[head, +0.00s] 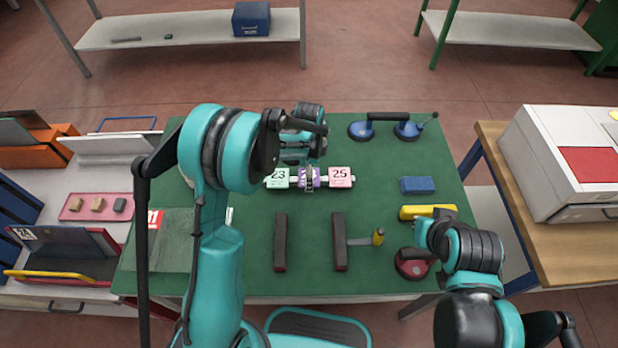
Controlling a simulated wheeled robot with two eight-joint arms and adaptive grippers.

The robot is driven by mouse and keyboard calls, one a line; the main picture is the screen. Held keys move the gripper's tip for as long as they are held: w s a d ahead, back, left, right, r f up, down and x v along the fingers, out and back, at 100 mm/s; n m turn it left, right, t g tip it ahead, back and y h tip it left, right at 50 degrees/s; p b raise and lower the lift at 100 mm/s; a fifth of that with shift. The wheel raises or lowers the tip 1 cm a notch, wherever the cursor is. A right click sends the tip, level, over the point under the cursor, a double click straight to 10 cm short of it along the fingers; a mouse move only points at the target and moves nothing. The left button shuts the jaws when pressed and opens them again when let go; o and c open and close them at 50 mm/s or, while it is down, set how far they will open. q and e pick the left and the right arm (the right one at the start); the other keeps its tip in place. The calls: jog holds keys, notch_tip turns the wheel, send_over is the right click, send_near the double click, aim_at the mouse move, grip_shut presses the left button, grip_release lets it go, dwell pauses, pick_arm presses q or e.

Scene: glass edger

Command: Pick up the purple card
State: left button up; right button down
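The purple card (302,173) lies on the green mat, between a green card marked 23 (277,178) and a pink card marked 25 (341,177). My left gripper (309,182) reaches down over the purple card from the far side, and its grey fingers cover part of the card. I cannot tell whether they are shut on it. My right arm is low at the right of the table, by the yellow object; its fingers are hidden behind its own links.
The green mat (380,215) holds two dark bars (280,240) (339,240), a small hammer-like tool (377,237), a blue block (417,185), a yellow object (425,211), a red-and-black round object (411,265) and a blue double suction lifter (362,130).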

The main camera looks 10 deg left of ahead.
pick_arm(q)
jog(key=shift+f+b, duration=0.25)
jog(key=shift+b, duration=0.05)
dwell(0.4)
jog(key=c, duration=0.9)
